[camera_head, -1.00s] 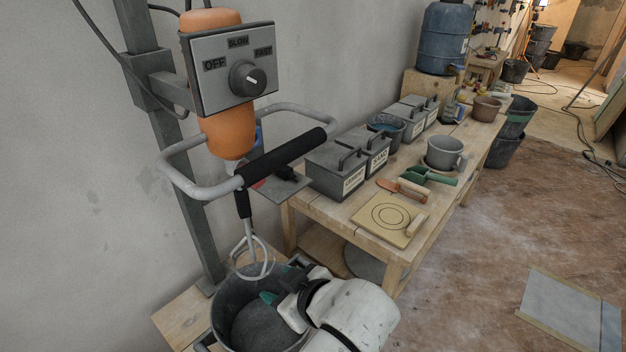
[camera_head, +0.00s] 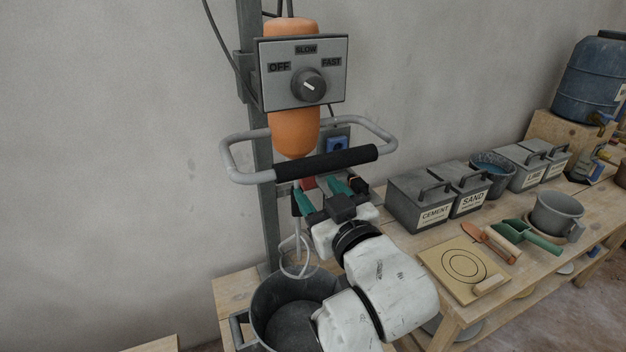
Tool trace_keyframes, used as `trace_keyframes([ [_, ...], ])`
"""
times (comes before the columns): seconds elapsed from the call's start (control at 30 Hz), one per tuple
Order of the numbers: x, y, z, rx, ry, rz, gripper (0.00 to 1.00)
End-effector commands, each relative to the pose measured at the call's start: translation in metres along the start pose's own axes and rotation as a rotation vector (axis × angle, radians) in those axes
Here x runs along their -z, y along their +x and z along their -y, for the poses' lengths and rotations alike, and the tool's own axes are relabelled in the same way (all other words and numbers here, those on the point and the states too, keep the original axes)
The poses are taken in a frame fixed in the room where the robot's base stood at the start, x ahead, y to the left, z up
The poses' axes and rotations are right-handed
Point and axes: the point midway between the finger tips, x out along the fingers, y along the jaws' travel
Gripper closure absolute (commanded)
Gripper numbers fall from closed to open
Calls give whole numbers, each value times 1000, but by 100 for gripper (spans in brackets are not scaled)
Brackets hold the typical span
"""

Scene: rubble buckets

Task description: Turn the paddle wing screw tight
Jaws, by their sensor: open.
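The mixer (camera_head: 294,134) has an orange body and hangs on a post against the wall. Below it the whisk-shaped paddle (camera_head: 297,262) hangs on a thin shaft. A dark collar (camera_head: 296,203) sits at the top of the shaft. I cannot make out the wing screw; it is too small or hidden by my gripper. No held thing shows between the fingers.
The control box (camera_head: 303,75) with a dial is above. The grey handlebar (camera_head: 233,158) curves round the mixer. A dark bucket (camera_head: 271,306) stands under the paddle. The wall to the left is free.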

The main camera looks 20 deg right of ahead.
Motion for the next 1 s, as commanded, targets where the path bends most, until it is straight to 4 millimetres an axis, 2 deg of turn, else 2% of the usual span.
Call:
trace_keyframes([
  [0.1, 1, 19, 0, -1, -1, 1, 47],
  [0.23, 1, 31, 0, 0, 0, 0, 47],
  [0.63, 0, 37, 0, 0, 0, 0, 47],
  [1.0, 0, 37, 0, 0, 0, 0, 82],
])
